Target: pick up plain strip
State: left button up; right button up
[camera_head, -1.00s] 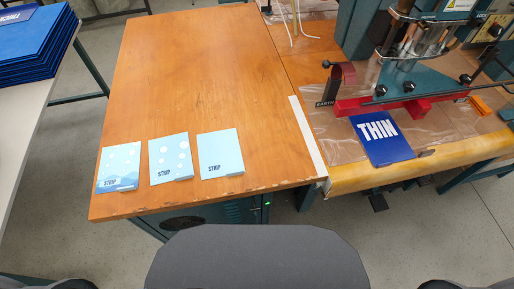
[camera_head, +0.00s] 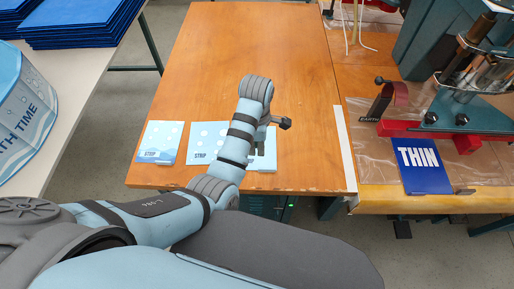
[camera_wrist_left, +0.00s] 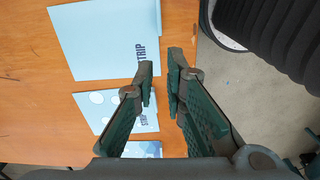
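The plain strip (camera_head: 269,152) is a pale blue card marked STRIP on the wooden table, partly hidden behind my left arm in the head view. In the left wrist view the plain strip (camera_wrist_left: 105,38) lies flat at the upper left, with its lettering near the fingers. My left gripper (camera_head: 258,147) is over the strip's near part in the head view. In the wrist view the left gripper (camera_wrist_left: 163,72) is open and empty, its fingertips beside the strip's edge, with a gap between them. My right gripper is not in view.
A dotted strip (camera_head: 204,138) and a wave-patterned strip (camera_head: 160,142) lie to the left. A blue THIN card (camera_head: 420,165) lies by the red-armed machine (camera_head: 465,125) at right. Blue folders (camera_head: 75,20) and a printed bag (camera_head: 22,110) are on the white left table.

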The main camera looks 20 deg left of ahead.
aim_at(260, 169)
pick_arm(q)
jog(key=shift+n, duration=0.3)
jog(key=f+b, duration=0.1)
jog(key=f, duration=0.3)
jog(key=f+b, duration=0.1)
jog(key=f, duration=0.4)
jog(key=d+f+b, duration=0.1)
jog(key=f, duration=0.3)
jog(key=shift+w+f, duration=0.15)
jog(key=shift+f, duration=0.2)
jog(key=shift+r, duration=0.15)
grip_shut()
